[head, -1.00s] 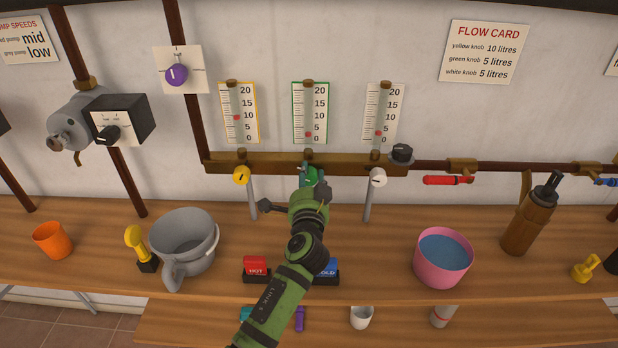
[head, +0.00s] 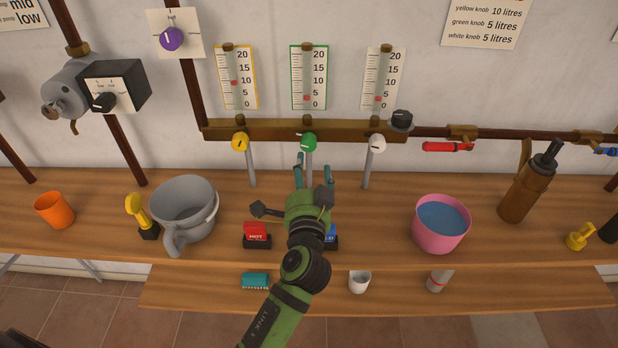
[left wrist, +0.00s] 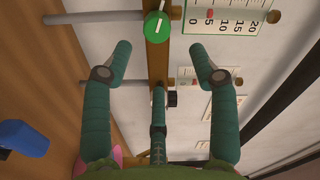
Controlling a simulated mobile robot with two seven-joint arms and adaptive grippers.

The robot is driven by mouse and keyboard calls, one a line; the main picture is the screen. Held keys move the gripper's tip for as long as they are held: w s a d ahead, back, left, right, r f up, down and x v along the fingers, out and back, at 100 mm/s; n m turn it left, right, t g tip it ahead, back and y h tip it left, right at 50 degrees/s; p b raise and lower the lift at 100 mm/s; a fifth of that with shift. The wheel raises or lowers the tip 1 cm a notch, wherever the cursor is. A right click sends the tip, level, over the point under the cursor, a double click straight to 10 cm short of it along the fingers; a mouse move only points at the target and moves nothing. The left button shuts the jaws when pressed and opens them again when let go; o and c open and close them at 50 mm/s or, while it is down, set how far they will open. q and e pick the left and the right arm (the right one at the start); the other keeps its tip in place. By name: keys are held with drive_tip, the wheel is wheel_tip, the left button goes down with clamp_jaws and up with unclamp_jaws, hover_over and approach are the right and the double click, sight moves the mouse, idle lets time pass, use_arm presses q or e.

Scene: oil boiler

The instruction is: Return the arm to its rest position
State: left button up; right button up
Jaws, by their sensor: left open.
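My left arm is green and comes in from the bottom of the head view. My left gripper (head: 313,172) is open and empty, its teal fingers pointing at the wall just below the green knob (head: 308,142). In the left wrist view the spread fingers (left wrist: 165,55) show with nothing between them, and the green knob (left wrist: 156,25) lies beyond them, apart. The yellow knob (head: 240,142) and white knob (head: 377,143) sit on either side on the brass pipe. My right gripper is not in view.
A grey bucket (head: 184,214), red HOT button (head: 256,233) and pink bucket of water (head: 441,222) stand on the wooden shelf near my arm. The blue COLD button (head: 331,234) is partly hidden by it. A brown flask (head: 528,187) stands at the right.

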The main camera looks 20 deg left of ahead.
use_arm(q)
drive_tip(key=shift+v, duration=0.95)
